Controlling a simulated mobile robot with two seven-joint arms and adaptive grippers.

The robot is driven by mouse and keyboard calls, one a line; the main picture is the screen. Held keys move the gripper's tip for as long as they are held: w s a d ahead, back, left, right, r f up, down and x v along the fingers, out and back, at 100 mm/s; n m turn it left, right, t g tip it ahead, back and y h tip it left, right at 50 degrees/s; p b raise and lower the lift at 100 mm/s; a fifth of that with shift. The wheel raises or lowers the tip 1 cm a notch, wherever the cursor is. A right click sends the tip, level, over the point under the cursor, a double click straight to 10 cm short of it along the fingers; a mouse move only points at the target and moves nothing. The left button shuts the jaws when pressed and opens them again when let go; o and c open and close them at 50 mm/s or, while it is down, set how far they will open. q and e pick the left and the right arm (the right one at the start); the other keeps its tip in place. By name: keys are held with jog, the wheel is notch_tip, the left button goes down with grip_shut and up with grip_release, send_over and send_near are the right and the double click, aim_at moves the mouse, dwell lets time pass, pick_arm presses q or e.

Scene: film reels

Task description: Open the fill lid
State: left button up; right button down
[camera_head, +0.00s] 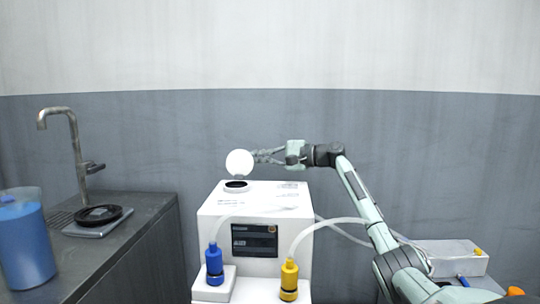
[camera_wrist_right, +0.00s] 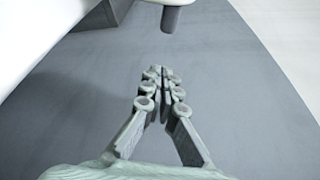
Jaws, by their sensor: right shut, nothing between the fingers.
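The fill lid (camera_head: 239,163) is a round white disc standing upright at the back edge of the dark round fill opening (camera_head: 236,186) on top of the white machine (camera_head: 258,195). My right gripper (camera_head: 256,156) is level with the lid, its fingertips at or just beside the lid's right edge; I cannot tell whether they touch. In the right wrist view the fingers (camera_wrist_right: 164,74) are closed together with nothing between them. A white surface and a grey stub show at the top of that view. My left gripper is not in view.
A blue bottle (camera_head: 214,264) and a yellow bottle (camera_head: 289,280) with hoses stand before the machine. At left are a counter (camera_head: 135,240) with a tap (camera_head: 75,150), a scale holding a black reel (camera_head: 99,214) and a blue jug (camera_head: 24,245). A white box (camera_head: 450,256) stands right.

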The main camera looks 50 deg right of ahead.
aim_at(241, 163)
jog(key=s+a, duration=0.1)
jog(key=s+a+r, duration=0.1)
jog(key=shift+s+a+r, duration=0.15)
jog(key=shift+s+a, duration=0.15)
jog(key=shift+a, duration=0.1)
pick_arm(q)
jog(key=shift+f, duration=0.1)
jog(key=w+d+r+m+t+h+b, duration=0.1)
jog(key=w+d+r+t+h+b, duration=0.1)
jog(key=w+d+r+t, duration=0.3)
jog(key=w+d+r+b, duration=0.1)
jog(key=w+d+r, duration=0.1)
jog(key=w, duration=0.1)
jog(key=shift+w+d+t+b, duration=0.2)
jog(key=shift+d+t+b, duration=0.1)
pick_arm(e)
jog(key=a+r+n, duration=0.1)
jog(key=n, duration=0.1)
jog(key=s+r+n+t, duration=0.1)
jog(key=shift+s+a+n, duration=0.15)
jog(key=shift+a+n, duration=0.2)
jog(key=shift+n, duration=0.05)
